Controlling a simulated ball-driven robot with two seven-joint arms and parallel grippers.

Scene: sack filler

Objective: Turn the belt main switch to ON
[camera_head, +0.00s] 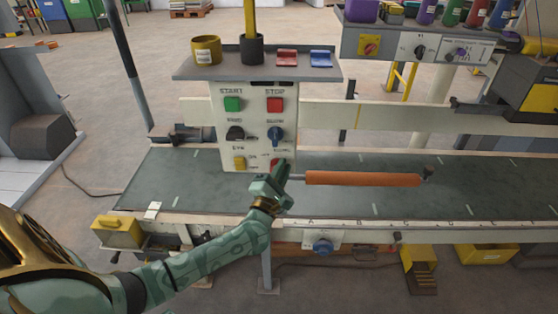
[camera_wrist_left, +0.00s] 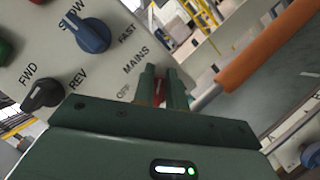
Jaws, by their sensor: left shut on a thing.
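In the left wrist view the red main switch (camera_wrist_left: 160,88) shows between the fingers, beside the words MAINS and OFF. My left gripper (camera_head: 281,172) is shut on this switch; its fingers also show in the left wrist view (camera_wrist_left: 163,82). Which way the switch is set cannot be told. The belt (camera_head: 180,185) lies below the panel. My right gripper is not in view.
Green START (camera_head: 232,104) and red STOP (camera_head: 275,104) buttons, a black knob (camera_head: 235,133), a blue speed knob (camera_head: 275,134) and a yellow button (camera_head: 239,163) crowd the panel. An orange roller (camera_head: 363,179) extends right of my gripper. A shelf (camera_head: 260,73) holding cups overhangs the panel.

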